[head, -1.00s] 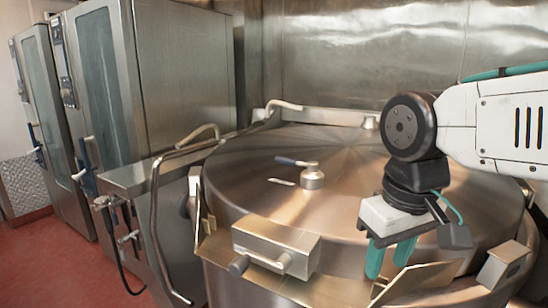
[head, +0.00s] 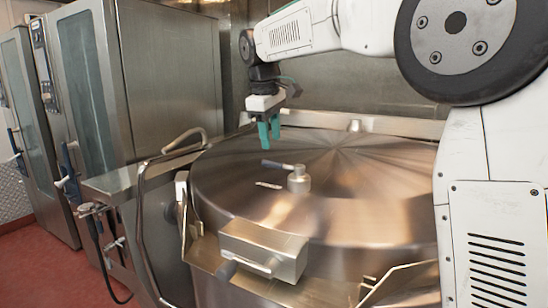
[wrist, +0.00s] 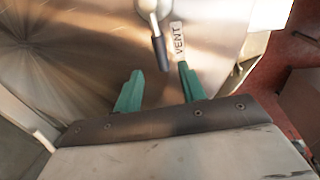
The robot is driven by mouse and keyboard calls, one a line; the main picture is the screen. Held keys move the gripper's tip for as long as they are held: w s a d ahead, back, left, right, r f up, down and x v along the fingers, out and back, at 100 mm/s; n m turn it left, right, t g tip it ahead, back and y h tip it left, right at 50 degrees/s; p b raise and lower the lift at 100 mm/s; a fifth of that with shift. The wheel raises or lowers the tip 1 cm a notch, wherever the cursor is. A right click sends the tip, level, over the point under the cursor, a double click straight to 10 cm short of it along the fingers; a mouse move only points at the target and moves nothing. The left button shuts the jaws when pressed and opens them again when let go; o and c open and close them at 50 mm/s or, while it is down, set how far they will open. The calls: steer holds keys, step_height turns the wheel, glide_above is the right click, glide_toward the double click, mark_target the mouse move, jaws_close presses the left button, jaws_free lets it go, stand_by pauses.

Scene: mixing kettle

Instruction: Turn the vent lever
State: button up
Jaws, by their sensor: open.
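The vent lever (head: 279,165) has a dark grip and sticks out to the left from a round metal hub (head: 299,180) on the kettle lid (head: 350,185). In the wrist view the lever's dark grip (wrist: 160,53) points toward my fingers, beside a white "VENT" label (wrist: 177,40). My gripper (head: 268,134) has green fingers and is above the lid's far left part, apart from the lever. In the wrist view my gripper (wrist: 158,85) is open and empty, with the lever grip ahead of the gap between its fingertips.
A box-shaped metal latch housing (head: 262,250) is on the kettle's front. A bent metal rail (head: 150,220) stands at the left. Tall steel ovens (head: 160,80) stand behind it. The lid around the lever is clear.

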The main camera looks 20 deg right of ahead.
mark_target(273, 162)
steer(key=f, duration=0.4)
steer(key=d+f, duration=0.1)
steer(key=f, duration=0.1)
steer(key=shift+w+f, duration=0.25)
steer(key=shift+w, duration=0.15)
jaws_close()
